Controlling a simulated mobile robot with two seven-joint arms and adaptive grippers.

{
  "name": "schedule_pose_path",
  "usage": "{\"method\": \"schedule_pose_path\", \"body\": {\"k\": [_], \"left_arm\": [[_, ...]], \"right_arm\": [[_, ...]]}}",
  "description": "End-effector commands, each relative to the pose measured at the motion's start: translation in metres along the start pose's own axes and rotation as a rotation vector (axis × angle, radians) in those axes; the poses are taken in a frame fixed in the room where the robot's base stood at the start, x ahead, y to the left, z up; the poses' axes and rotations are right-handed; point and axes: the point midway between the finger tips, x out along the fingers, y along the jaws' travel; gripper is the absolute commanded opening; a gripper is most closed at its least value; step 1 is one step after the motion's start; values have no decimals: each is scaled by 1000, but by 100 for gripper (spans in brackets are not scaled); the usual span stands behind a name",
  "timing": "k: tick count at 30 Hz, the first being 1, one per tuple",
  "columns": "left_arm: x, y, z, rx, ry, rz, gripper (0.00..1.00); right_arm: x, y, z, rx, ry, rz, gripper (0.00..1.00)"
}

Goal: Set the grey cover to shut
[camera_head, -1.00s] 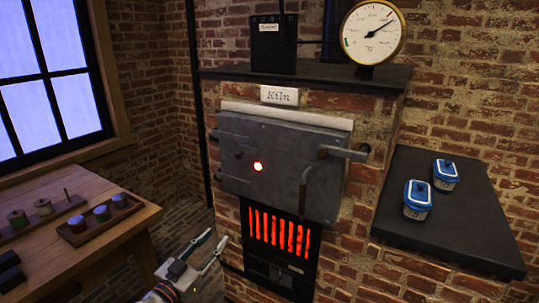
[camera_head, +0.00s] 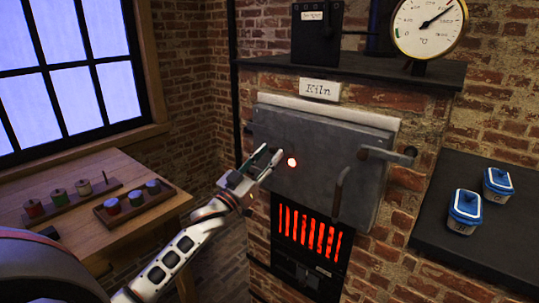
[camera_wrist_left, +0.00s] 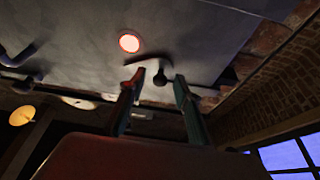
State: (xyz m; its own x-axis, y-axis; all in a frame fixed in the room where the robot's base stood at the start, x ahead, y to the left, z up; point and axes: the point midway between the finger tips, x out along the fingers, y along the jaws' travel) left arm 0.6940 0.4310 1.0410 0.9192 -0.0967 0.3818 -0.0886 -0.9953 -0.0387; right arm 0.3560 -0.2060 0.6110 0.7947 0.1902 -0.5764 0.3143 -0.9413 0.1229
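The kiln's grey door (camera_head: 318,160) stands flat against the brick front. A small round spyhole (camera_head: 292,162) glows red in it; it also shows in the left wrist view (camera_wrist_left: 129,43). The grey cover appears to be the small piece with a dark knob (camera_wrist_left: 160,79) beside the spyhole, swung off it, so the glow is uncovered. In the head view my left gripper (camera_head: 264,161) hides it. My left gripper is open, its two fingertips on either side of the knob in the left wrist view (camera_wrist_left: 158,84). I cannot tell whether they touch it. My right gripper is out of view.
The door's handles (camera_head: 387,155) stick out at its right. A barred, glowing grate (camera_head: 308,230) lies below. Blue-lidded jars (camera_head: 466,208) stand on the dark shelf at right. A wooden bench (camera_head: 75,210) with spools is at left, near my arm.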

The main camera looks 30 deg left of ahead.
Motion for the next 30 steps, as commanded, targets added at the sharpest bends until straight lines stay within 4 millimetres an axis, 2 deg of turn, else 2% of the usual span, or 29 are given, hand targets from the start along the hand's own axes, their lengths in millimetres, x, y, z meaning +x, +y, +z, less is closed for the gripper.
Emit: {"method": "schedule_pose_path", "body": {"k": [11, 12, 15, 23, 30], "left_arm": [[6, 0, 0, 1, 0, 0, 33], [6, 0, 0, 1, 0, 0, 22], [6, 0, 0, 1, 0, 0, 0], [6, -1, 0, -3, 0, -2, 0], [10, -11, 4, -44, 1, -20, 0]], "right_arm": [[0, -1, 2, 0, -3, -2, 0], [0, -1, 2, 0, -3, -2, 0], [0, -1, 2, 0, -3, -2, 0], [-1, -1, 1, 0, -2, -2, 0], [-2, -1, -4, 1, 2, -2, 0]]}}
